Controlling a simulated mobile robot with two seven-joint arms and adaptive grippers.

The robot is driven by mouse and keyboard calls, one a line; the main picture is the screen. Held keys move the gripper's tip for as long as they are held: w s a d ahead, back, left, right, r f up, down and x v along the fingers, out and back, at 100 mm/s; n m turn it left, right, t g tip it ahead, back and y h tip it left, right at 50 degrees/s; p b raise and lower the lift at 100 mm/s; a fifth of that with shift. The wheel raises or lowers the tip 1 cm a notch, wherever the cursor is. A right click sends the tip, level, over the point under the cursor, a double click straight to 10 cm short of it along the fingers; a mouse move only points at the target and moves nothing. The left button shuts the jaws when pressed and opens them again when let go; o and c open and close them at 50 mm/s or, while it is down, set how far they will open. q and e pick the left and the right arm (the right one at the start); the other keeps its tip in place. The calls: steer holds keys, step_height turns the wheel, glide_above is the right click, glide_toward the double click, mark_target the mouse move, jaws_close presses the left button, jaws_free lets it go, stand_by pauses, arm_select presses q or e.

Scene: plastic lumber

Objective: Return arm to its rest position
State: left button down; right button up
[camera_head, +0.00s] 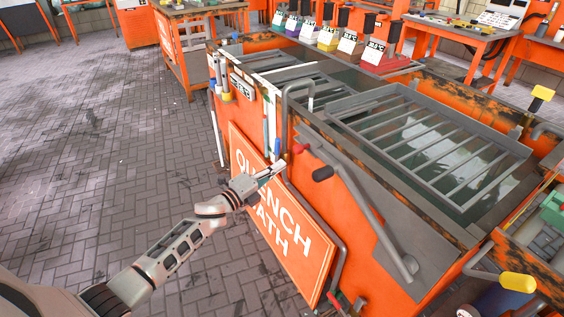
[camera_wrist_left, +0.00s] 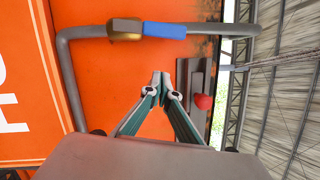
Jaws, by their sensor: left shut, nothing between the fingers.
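My left arm comes in from the lower left in the head view. Its gripper (camera_head: 272,172) is in front of the orange quench bath (camera_head: 350,235), near the upper edge of the "QUENCH BATH" sign (camera_head: 283,225). In the left wrist view the two fingers of the gripper (camera_wrist_left: 161,76) meet at their tips, with nothing between them. Orange panel and a grey bent pipe (camera_wrist_left: 70,75) with a blue sleeve (camera_wrist_left: 164,30) lie beyond the fingers. I cannot tell whether the fingertips touch the bath. My right gripper is not in view.
A grey grate (camera_head: 430,140) covers the bath's open top. Open brick floor (camera_head: 100,150) lies to the left.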

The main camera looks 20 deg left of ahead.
arm_select(q)
steer(key=v, duration=0.8)
steer(key=shift+a+r+p, duration=0.2)
steer(key=shift+p, duration=0.15)
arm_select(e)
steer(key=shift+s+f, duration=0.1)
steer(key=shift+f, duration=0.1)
